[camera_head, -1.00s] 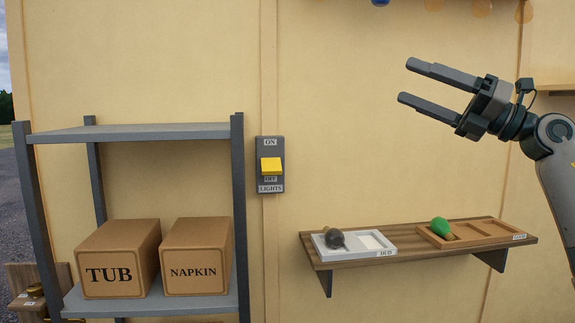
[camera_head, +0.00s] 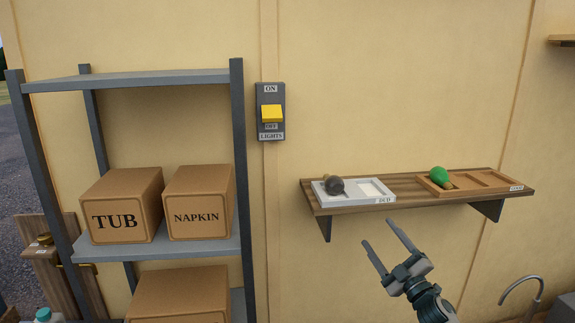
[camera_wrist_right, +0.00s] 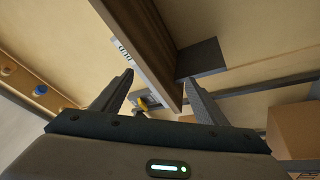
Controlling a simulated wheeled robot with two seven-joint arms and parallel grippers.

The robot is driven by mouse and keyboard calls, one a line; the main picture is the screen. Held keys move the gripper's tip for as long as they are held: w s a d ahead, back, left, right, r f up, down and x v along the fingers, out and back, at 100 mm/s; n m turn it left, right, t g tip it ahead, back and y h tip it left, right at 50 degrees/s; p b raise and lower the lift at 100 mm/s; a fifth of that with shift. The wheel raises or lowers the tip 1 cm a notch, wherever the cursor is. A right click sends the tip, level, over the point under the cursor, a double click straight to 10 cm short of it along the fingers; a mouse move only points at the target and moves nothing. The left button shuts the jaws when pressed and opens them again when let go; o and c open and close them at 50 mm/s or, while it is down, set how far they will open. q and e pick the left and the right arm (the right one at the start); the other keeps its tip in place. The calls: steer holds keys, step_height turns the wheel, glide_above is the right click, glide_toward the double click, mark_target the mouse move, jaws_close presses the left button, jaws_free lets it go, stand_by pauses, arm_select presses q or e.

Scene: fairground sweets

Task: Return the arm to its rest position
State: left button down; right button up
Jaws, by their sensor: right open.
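My right gripper (camera_head: 388,249) is open and empty in the head view, below the wooden wall shelf and in front of the wall. Its two fingers point up and to the left. In the right wrist view my right gripper (camera_wrist_right: 165,85) shows with its fingers spread, and the underside of the wooden shelf (camera_wrist_right: 155,50) with its grey bracket (camera_wrist_right: 200,58) lies beyond them. My left gripper is not in view.
The wooden wall shelf (camera_head: 400,207) bears a white tray (camera_head: 378,198) with a dark bulb (camera_head: 334,186) and a wooden tray (camera_head: 470,186) with a green bulb (camera_head: 439,174). A light switch (camera_head: 271,112) is on the wall. A grey rack (camera_head: 150,78) with boxes stands left.

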steer(key=s+f+m+g+h, duration=0.25)
steer(key=s+f, duration=0.35)
steer(key=f, duration=0.7)
steer(key=s+f+m+g+h, duration=0.2)
steer(key=s+f+m, duration=0.3)
steer(key=f, duration=0.9)
steer(key=s+f+m+g+h, duration=0.2)
steer(key=s+f, duration=0.5)
steer(key=f, duration=0.6)
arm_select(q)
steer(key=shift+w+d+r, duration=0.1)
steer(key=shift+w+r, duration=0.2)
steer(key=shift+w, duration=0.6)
arm_select(e)
steer(key=s+a+f+m+g, duration=0.1)
steer(key=s+a+f+g, duration=0.1)
steer(key=s+f, duration=0.5)
steer(key=s+a+f+m+g, duration=0.1)
steer(key=s+f, duration=0.7)
steer(key=s, duration=0.9)
steer(key=s+a+f+m+g, duration=0.2)
steer(key=s+a+f+g, duration=0.2)
steer(key=s+f, duration=0.4)
steer(key=s+g, duration=0.1)
steer(key=s, duration=0.3)
steer(key=shift+s+f, duration=0.25)
steer(key=shift+s, duration=0.15)
steer(key=shift+a, duration=0.1)
